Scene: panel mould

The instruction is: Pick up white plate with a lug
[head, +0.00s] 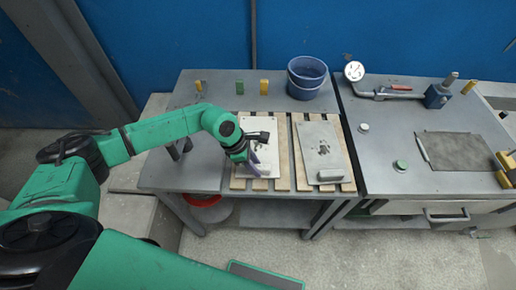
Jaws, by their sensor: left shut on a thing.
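A white plate (268,154) with dark markings lies over the left set of wooden slats on the workbench, partly covered by my gripper. A pale raised block, perhaps its lug, shows at its near end. My left gripper (251,160) reaches in from the left over the plate, pointing down, and is shut on it. The fingertips and the exact grip point are hard to make out. I cannot tell whether the plate is clear of the slats. My right gripper is not in view.
A greyer plate (320,147) with a light block lies on the right slats (299,180). Green (240,87) and yellow (264,87) blocks stand at the back. A right-hand bench (385,150) holds a dial gauge (354,71) and a dark panel (462,151).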

